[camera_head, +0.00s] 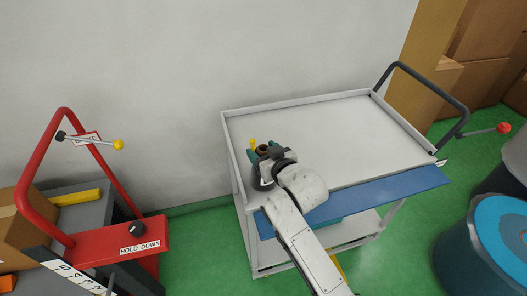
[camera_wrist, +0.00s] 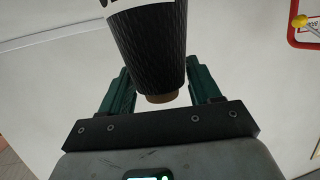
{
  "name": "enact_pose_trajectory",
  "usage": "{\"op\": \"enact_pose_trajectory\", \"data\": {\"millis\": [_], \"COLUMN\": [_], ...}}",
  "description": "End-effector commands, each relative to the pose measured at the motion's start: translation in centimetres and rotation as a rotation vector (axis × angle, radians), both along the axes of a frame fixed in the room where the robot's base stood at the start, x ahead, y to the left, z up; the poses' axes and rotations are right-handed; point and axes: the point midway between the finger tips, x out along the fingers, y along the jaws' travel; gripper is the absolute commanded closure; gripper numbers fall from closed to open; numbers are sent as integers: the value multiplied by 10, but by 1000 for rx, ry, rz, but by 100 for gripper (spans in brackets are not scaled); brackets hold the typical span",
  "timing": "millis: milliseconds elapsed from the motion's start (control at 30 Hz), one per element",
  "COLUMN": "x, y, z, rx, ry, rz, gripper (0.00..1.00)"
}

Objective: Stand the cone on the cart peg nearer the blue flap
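The cone (camera_wrist: 150,50) is black and ribbed, with a white label and a brown core end. In the wrist view it lies between the teal fingers of my gripper (camera_wrist: 158,85), which close on its sides; it hides their tips. The blue flap (camera_head: 375,195) runs along the cart's front edge, right of my gripper. A small yellow upright piece (camera_head: 252,144) shows just beyond the gripper; I cannot tell if it is a peg. No other peg is visible.
The white cart (camera_head: 335,135) has a bare top right of my gripper, raised rims and a dark handle (camera_head: 440,90) at right. A red stand (camera_head: 105,240) with levers is at left.

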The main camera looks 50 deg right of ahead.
Motion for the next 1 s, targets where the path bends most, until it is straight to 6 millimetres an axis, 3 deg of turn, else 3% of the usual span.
{"op": "enact_pose_trajectory", "data": {"millis": [267,567,733,1000], "x": [0,-3,-22,-68], "y": [0,1,9,29], "z": [0,-1,5,20], "rx": [0,1,1,1], "ry": [0,3,2,3], "rz": [0,0,0,1], "gripper": [11,11,11,11]}}
